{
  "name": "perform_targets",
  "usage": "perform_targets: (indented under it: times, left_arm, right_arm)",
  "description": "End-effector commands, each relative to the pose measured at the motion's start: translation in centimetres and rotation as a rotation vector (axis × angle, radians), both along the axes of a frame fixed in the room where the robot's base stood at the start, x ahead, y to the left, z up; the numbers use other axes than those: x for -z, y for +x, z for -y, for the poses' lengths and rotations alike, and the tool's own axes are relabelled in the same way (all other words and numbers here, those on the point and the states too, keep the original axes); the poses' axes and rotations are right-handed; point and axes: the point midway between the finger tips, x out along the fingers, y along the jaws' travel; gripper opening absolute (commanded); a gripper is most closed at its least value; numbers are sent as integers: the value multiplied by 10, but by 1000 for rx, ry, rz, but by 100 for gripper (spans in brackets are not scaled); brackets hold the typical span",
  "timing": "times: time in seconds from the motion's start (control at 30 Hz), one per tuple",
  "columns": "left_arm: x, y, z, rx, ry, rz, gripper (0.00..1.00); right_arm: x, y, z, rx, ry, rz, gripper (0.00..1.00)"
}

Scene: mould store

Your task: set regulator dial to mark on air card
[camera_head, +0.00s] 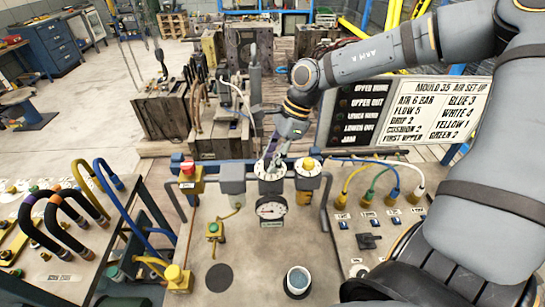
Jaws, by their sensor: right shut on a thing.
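The regulator dial (260,172) is a white-faced disc on a grey body at the middle of the blue rail. My right gripper (271,163) reaches down to it from the upper right and is shut on its knob, which the fingers mostly hide. A round white pressure gauge (271,210) hangs just below; its needle reading is too small to tell. The air card (437,112) is a white board headed "MOULD 35 AIR SET UP", standing behind to the right, with "AIR 6 BAR" among its lines. My left gripper is not in view.
A red-topped yellow valve (187,172) and a yellow-knobbed unit (308,167) flank the regulator. Coloured hoses stand on both side benches. A cup (298,280) stands at the front of the bench (235,255). Wooden crates and moulds fill the back.

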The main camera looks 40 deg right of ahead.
Motion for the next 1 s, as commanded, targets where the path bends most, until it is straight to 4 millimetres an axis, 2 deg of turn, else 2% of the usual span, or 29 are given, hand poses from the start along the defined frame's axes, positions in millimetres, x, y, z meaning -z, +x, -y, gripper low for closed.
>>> perform_targets:
  times: [0.2, 0.37, 0.57, 1.0]
  left_arm:
    - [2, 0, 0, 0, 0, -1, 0]
    - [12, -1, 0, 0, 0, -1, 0]
    - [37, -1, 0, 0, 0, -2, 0]
    - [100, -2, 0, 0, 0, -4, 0]
  right_arm:
    - [1, 0, 0, 7, 1, 2, 1]
    - [3, 0, 0, 50, 1, 4, 1]
    - [6, 0, -1, 172, 2, 6, 1]
    - [6, -2, -1, 581, -4, 7, 1]
